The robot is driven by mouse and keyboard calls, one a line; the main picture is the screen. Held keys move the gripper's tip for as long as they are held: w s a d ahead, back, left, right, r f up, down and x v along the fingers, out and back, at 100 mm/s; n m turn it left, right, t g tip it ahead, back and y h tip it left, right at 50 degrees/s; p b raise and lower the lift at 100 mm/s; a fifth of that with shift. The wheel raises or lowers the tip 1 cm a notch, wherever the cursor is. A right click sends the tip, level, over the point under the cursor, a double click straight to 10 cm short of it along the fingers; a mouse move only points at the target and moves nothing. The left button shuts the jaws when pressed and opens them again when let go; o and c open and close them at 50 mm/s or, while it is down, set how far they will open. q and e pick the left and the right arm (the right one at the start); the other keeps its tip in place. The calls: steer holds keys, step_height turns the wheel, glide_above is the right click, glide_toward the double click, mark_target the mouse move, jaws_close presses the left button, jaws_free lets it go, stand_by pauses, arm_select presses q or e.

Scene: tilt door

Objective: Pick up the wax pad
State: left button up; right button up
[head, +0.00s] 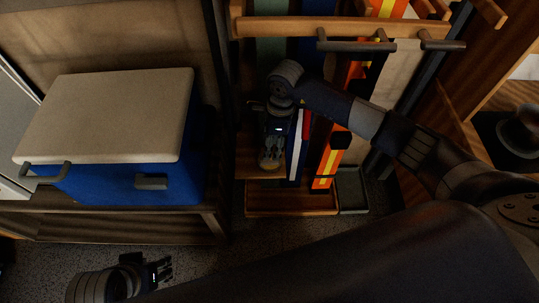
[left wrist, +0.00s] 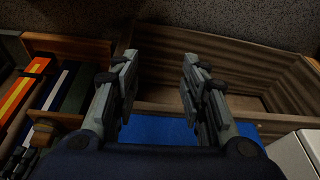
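My left gripper (head: 160,272) is low at the bottom left of the head view. In its wrist view its two fingers (left wrist: 158,85) are apart with nothing between them.
A wooden rack (head: 290,199) holds upright skis or boards (head: 328,155) in orange, blue and white. A blue cooler with a beige lid (head: 120,110) stands on a wooden bench (head: 120,222) at the left. Speckled floor lies in front. A dark hat-like item (head: 515,130) is at the right.

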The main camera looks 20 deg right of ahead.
step_height(320, 180, down, 3)
steer(key=shift+w+a+r+b, duration=0.1)
steer(key=shift+w+r+b, duration=0.05)
steer(key=shift+b, duration=0.25)
steer(key=shift+w+a+f, duration=0.1)
steer(key=shift+f, duration=1.05)
arm_select(q)
steer(key=shift+w+d+f+t, duration=0.15)
steer(key=shift+w+t, duration=0.15)
steer(key=shift+w, duration=0.3)
steer(key=shift+w+d+f+t, duration=0.15)
steer(key=shift+w+t, duration=0.15)
steer(key=shift+w, duration=0.3)
steer(key=shift+r, duration=0.1)
arm_select(e)
steer(key=shift+c, duration=0.6)
steer(key=c, duration=1)
